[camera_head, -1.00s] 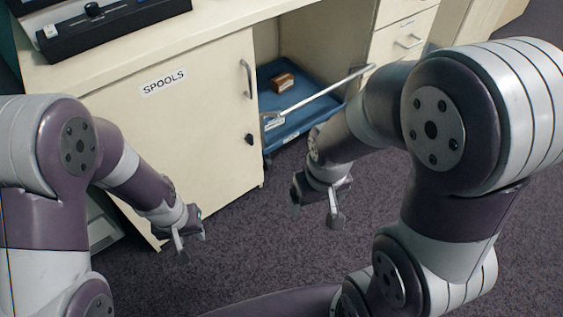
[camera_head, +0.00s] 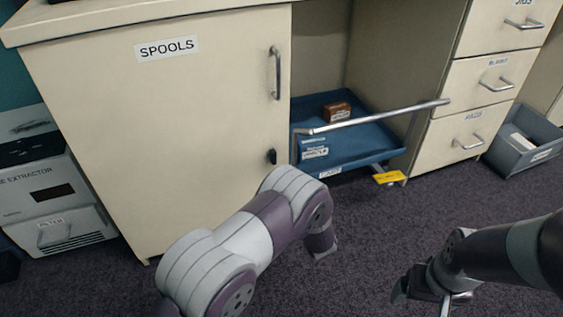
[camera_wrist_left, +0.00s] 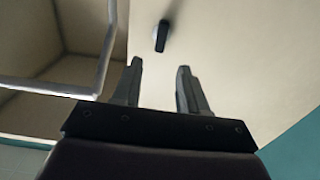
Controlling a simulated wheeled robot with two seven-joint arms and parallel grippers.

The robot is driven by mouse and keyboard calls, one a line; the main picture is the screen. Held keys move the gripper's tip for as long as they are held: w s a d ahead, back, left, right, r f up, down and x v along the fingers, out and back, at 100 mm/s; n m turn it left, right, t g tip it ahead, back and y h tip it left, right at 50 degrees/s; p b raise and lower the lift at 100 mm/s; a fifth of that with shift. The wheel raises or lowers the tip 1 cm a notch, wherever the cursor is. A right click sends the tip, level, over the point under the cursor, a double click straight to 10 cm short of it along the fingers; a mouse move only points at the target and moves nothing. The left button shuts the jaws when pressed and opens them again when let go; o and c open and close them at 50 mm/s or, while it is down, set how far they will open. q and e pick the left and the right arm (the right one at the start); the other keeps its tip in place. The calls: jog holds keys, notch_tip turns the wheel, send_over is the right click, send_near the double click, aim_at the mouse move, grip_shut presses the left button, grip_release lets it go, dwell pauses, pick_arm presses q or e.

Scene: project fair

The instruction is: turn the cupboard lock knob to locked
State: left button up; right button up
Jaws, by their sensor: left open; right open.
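The lock knob (camera_head: 271,157) is a small black knob low on the right edge of the cream cupboard door (camera_head: 190,120) labelled SPOOLS, below its metal handle (camera_head: 275,73). The door looks shut. In the left wrist view the knob (camera_wrist_left: 161,36) appears dark and elongated, just beyond the left fingertips. My left gripper (camera_wrist_left: 157,72) is open and empty, with the knob ahead of the gap between its fingers and apart from them. In the head view the left arm hides most of that gripper. My right gripper (camera_head: 431,296) is open and empty above the carpet at lower right.
A blue cart (camera_head: 345,146) with a metal push bar (camera_head: 380,117) and a brown box (camera_head: 337,112) stands in the bay right of the door. Drawers (camera_head: 490,78) and a grey bin (camera_head: 525,140) are further right. An extractor unit (camera_head: 55,195) stands left.

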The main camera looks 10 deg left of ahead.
aim_at(275, 156)
pick_arm(q)
jog(key=b+x, duration=0.4)
jog(key=x, duration=0.4)
jog(key=shift+w+a+f, duration=0.15)
jog(key=shift+a, duration=0.05)
jog(key=shift+w+a, duration=0.1)
jog(key=shift+w, duration=0.1)
grip_shut()
